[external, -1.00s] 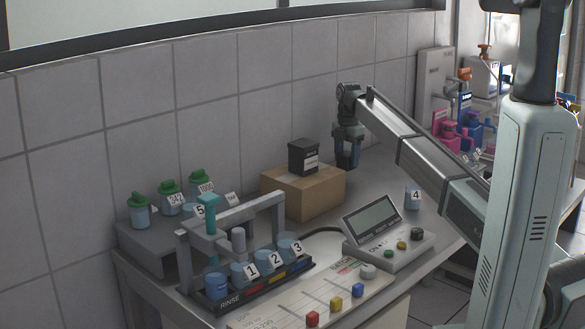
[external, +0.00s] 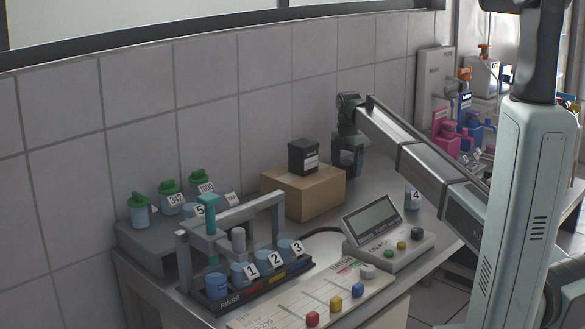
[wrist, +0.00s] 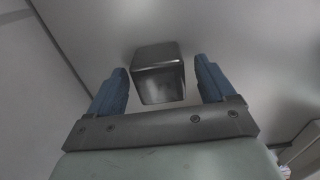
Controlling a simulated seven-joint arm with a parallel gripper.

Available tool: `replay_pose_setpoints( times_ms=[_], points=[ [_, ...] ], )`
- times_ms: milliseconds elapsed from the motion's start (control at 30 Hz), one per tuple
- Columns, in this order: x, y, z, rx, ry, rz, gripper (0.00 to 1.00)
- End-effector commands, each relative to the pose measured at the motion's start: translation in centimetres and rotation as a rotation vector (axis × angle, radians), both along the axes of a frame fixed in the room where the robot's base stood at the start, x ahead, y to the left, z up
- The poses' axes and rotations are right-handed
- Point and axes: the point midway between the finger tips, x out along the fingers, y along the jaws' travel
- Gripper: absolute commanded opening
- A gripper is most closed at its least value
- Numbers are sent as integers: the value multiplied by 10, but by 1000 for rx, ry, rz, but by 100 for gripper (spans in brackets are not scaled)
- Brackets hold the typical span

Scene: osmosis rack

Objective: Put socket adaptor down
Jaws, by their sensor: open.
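A dark, shiny, block-shaped piece, which I take to be the socket adaptor (wrist: 159,82), shows in the wrist view between and just beyond my fingertips. It appears to rest on the grey bench top, with gaps to both blue fingers. My gripper (external: 347,163) is open, pointing down over the bench just right of the cardboard box in the external view. It also shows in the wrist view (wrist: 162,68). In the external view I cannot make out the adaptor clearly between the fingers.
A cardboard box (external: 318,199) carrying a black labelled cube (external: 303,157) stands left of my gripper. A grey console (external: 388,238) and beaker 4 (external: 412,198) stand in front and to the right. A rack with numbered beakers (external: 245,274) is at the left front. The tiled wall is behind.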

Motion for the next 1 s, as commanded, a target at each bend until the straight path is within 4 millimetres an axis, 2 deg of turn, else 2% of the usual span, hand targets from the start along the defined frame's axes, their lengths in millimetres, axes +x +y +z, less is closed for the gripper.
replay_pose_setpoints(
  times_ms=[267,467,700,900,1000],
  points=[
    [0,0,8,0,-1,0,83],
    [1,0,37,1,-2,0,83],
    [1,0,83,0,-1,0,83],
    [1,0,110,1,-1,0,83],
    [0,0,117,0,0,0,83]
  ],
)
